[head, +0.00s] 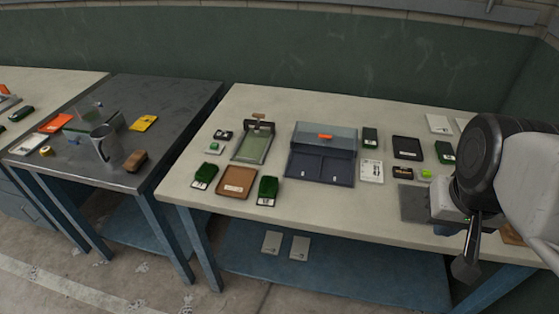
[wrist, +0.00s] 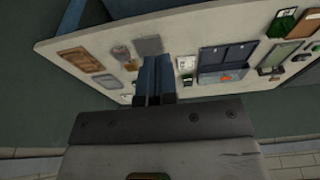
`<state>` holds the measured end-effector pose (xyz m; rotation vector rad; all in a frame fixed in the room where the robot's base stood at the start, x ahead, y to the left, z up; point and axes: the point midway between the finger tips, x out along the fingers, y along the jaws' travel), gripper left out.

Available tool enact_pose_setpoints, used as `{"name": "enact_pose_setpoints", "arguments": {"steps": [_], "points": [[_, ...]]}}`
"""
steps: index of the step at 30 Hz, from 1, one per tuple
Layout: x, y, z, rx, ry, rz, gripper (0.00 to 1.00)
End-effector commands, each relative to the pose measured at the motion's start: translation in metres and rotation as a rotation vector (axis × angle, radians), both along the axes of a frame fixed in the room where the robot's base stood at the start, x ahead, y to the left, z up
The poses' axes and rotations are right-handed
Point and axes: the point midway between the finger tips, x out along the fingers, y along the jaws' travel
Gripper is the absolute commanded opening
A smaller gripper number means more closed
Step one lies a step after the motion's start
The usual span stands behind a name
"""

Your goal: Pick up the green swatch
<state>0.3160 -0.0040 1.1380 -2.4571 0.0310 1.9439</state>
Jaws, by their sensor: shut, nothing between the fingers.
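Several dark green turf swatches with white labels lie on the pale table. Two are at the front left, a left swatch (head: 206,173) and a right swatch (head: 268,187). Another swatch (head: 370,136) is right of the blue-grey case, and one more swatch (head: 444,151) is farther right, partly near my arm. I cannot tell which one is meant. My gripper (head: 466,269) is at the right, over the table's front edge, apart from the swatches. In the wrist view its fingers (wrist: 154,82) are together and empty.
The pale table (head: 340,216) also holds a blue-grey case (head: 321,165), a brown tray (head: 237,181), a dark tray (head: 407,147), a grey pad (head: 413,204) and a bright green block (head: 426,173). A dark table (head: 185,97) with a metal jug (head: 106,146) stands left.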

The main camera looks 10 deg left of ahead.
Motion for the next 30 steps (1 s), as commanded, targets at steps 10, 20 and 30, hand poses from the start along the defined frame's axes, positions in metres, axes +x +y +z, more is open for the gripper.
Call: {"name": "enact_pose_setpoints", "arguments": {"steps": [10,20,30], "points": [[0.0,0.0,0.0,0.0,0.0,0.0,0.15],[0.0,0.0,0.0,0.0,0.0,0.0,0.66],[0.0,0.0,0.0,0.0,0.0,0.0,0.88]]}}
